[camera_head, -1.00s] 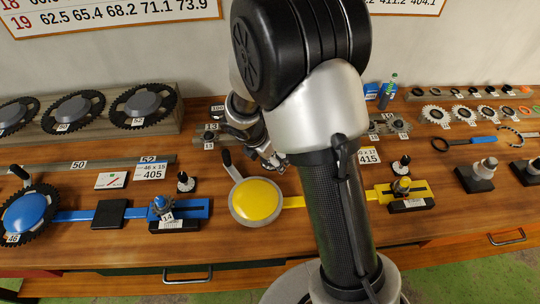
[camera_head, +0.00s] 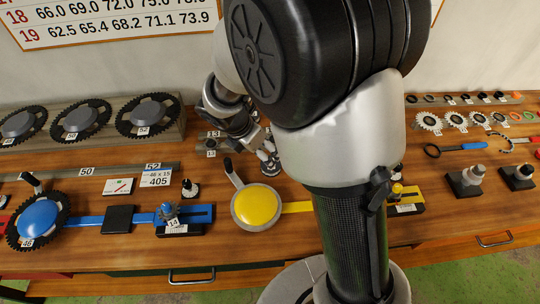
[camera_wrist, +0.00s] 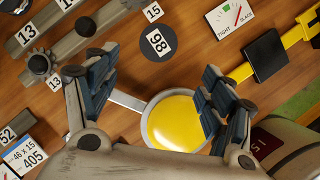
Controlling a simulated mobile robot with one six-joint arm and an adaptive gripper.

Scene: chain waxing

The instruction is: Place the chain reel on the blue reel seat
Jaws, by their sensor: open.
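In the wrist view a flat dark disc labelled 98 (camera_wrist: 142,42) lies on the bench; it looks like the chain reel, though I cannot be sure. My arm hides that area in the head view. My gripper (camera_wrist: 160,82) is open and empty, its fingers spread above the bench near the yellow disc (camera_wrist: 172,122), with the dark disc beyond them. The gripper also shows in the head view (camera_head: 268,158), just above the yellow disc. At left in the head view, a blue bar (camera_head: 88,221) carries a bare black square pad (camera_head: 118,219), possibly the blue reel seat.
A blue disc with a toothed ring (camera_head: 38,217) and a blue slider (camera_head: 198,213) flank the pad. A handle rises beside the yellow disc. Large chainrings (camera_head: 80,118) stand on a rear rack. Small cogs (camera_head: 455,119) and black stands (camera_head: 467,184) are at right.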

